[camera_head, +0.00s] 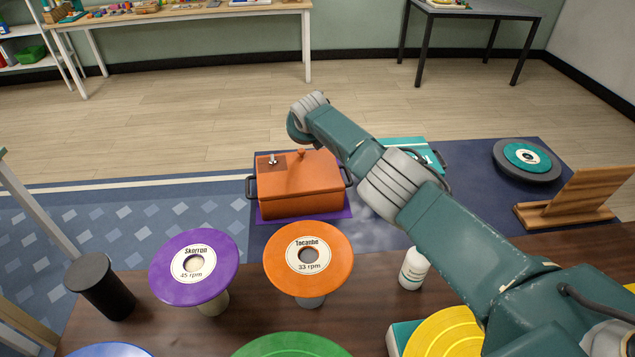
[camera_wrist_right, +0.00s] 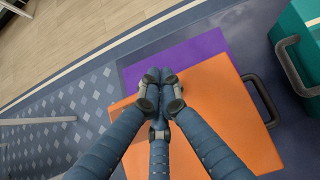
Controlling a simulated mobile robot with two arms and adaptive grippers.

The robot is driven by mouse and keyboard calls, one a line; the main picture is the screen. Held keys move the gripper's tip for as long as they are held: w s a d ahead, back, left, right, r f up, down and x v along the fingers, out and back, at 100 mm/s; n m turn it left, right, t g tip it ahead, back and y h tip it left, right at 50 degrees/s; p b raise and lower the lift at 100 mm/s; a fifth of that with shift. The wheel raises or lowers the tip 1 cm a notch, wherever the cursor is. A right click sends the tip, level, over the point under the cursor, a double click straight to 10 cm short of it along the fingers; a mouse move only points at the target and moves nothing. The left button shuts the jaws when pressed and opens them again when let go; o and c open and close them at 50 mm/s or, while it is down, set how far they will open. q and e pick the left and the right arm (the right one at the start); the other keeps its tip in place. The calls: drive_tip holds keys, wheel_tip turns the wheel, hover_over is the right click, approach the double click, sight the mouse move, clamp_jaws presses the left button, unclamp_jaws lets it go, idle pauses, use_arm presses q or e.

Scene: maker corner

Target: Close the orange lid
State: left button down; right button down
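An orange box (camera_head: 300,205) with dark side handles stands on a purple mat. Its orange lid (camera_head: 315,172) has a small orange knob (camera_head: 301,153) and a dark red patch (camera_head: 264,167) with a small metallic piece. The lid looks flat over the box; whether a gap is left I cannot tell. In the right wrist view the orange surface (camera_wrist_right: 232,110) lies below my right gripper (camera_wrist_right: 160,76), whose fingers are together, with no object visible between them, over the orange and purple border. Contact is unclear. In the head view my right arm hides its fingers. My left gripper is out of view.
A teal box (camera_head: 415,145) stands right of the orange box, partly behind my arm. Purple (camera_head: 180,280) and orange (camera_head: 335,280) discs, a white bottle (camera_head: 413,268) and a black cylinder (camera_head: 100,285) are in front. A wooden stand (camera_head: 575,200) is at right.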

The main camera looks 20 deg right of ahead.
drive_tip(key=shift+r, duration=0.1)
drive_tip(key=shift+s+r, duration=0.4)
drive_tip(key=shift+r, duration=0.15)
drive_tip(key=v, duration=1)
drive_tip(key=shift+s, duration=0.35)
